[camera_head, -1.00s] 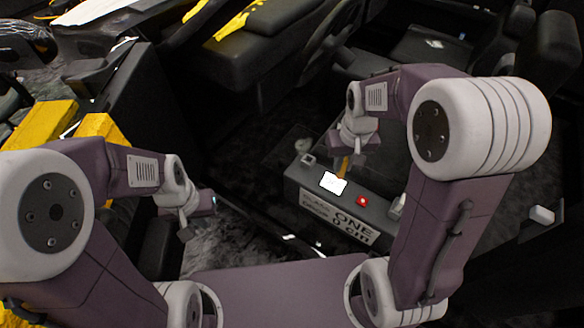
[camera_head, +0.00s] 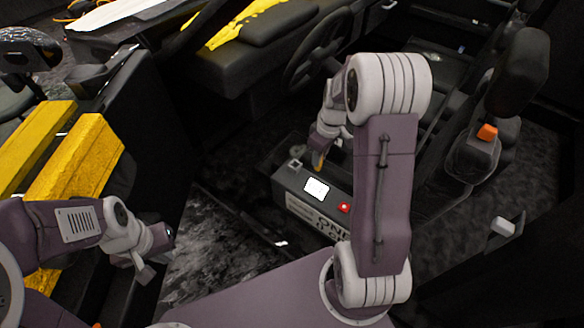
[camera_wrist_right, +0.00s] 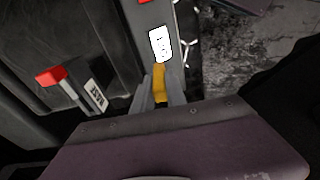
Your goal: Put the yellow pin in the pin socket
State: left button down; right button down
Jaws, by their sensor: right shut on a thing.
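My right gripper (camera_head: 319,160) is shut on the yellow pin (camera_wrist_right: 160,83), which stands out between its fingers in the right wrist view. In the head view, gripper and pin are over the dark box with a white display (camera_head: 316,188). A small square with a pale rim (camera_head: 295,165), possibly the pin socket, is on the box's far left end, left of the pin. I cannot tell whether the pin tip touches the box. My left gripper (camera_head: 152,255) is empty at the left, away from the box; its finger opening is unclear.
A seat with an orange buckle (camera_head: 487,132) is at the right. Yellow beams (camera_head: 75,165) lie at the left, and a steering wheel (camera_head: 318,52) is behind.

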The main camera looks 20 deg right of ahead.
jog(key=shift+w+a+f+b, duration=0.5)
jog(key=shift+w+a+f, duration=0.05)
jog(key=shift+w+f, duration=1.3)
jog(key=shift+w+a+f+b, duration=0.55)
jog(key=shift+w+f, duration=1.15)
jog(key=shift+f, duration=0.3)
jog(key=shift+w+a+f+b, duration=0.5)
jog(key=shift+w+a+f, duration=0.05)
jog(key=shift+w+f, duration=1.3)
jog(key=shift+s+f, duration=0.1)
jog(key=shift+f, duration=0.05)
jog(key=c, duration=1.4)
grip_release()
jog(key=shift+o, duration=0.2)
